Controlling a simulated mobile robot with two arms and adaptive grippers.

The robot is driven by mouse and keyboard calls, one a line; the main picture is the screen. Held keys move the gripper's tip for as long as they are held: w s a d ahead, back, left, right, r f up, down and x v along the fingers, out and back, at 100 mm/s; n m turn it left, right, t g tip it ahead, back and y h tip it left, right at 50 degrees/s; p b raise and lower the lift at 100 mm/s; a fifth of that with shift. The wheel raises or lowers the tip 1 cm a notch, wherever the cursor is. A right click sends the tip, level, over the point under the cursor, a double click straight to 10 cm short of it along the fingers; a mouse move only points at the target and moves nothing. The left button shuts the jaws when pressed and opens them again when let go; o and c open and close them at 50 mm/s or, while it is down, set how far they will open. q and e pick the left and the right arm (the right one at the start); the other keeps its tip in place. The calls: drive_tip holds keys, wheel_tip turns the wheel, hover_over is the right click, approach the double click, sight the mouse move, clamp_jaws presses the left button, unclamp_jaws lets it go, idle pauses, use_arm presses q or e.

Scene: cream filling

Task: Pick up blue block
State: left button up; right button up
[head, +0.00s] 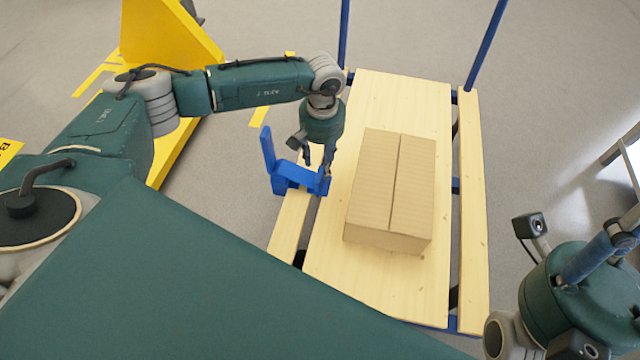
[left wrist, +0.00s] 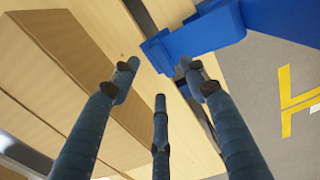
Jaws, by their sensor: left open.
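The blue block (head: 290,176) is a bright blue, bracket-like piece with an upright arm at its left end. It sits at the left edge of the wooden cart top. My left gripper (head: 318,163) points down at the block's right end, with its fingers spread. In the left wrist view the blue block (left wrist: 205,35) shows at the top, beyond the three dark fingers of my left gripper (left wrist: 160,90). No finger is closed on it there; whether one touches it I cannot tell. My right gripper (head: 602,250) is partly cut off at the lower right, and its opening is unclear.
A closed cardboard box (head: 385,190) stands on the wooden cart (head: 335,240), just right of my left gripper. Blue posts (head: 486,45) rise at the cart's far end. A yellow structure (head: 165,40) stands on the floor behind my left arm.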

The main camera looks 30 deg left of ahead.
sight(320, 182)
use_arm(q)
wheel_tip(320, 182, down, 7)
drive_tip(key=b, duration=0.3)
drive_tip(key=shift+r, duration=0.1)
clamp_jaws()
